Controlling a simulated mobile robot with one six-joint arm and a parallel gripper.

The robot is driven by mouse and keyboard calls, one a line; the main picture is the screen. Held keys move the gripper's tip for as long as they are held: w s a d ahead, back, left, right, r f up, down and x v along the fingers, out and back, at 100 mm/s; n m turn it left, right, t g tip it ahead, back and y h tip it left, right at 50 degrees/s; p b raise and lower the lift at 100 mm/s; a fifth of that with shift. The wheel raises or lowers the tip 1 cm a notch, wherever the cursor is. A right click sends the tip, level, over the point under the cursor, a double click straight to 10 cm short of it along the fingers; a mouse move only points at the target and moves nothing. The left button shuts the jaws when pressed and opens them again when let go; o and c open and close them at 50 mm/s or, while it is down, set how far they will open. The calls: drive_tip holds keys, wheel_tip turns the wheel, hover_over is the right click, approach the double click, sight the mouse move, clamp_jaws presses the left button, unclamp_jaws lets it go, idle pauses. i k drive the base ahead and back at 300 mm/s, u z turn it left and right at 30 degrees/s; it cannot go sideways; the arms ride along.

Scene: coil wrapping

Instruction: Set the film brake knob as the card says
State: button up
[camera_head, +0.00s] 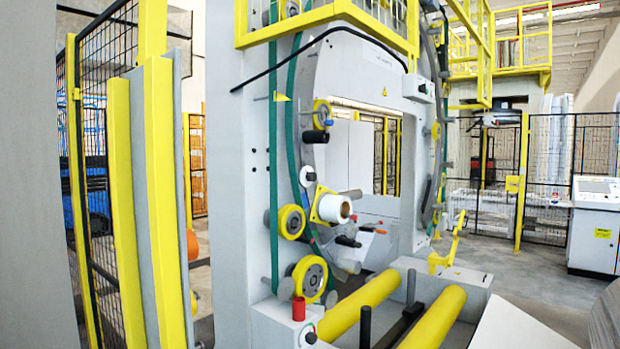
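The wrapping machine (242,160) fills the middle, with a large upright ring (312,75). A white film roll (345,209) sits on a yellow plate at the ring's left side. I cannot tell which part is the film brake knob or read any setting. No readable card shows. My gripper is not in view.
Yellow guard posts (160,200) and mesh fencing stand close on the left. Yellow rollers (362,304) lie low in front of the ring. A control console (596,225) stands at the far right. Open floor (550,270) lies in front of it.

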sight(311, 176)
drive_tip(key=u, duration=0.35)
drive_tip(key=k, duration=0.3)
drive_tip(key=z, duration=1.05)
drive_tip(key=i, duration=1.1)
drive_tip(key=u, duration=0.4)
drive_tip(key=i, duration=0.75)
drive_tip(key=u, duration=0.7)
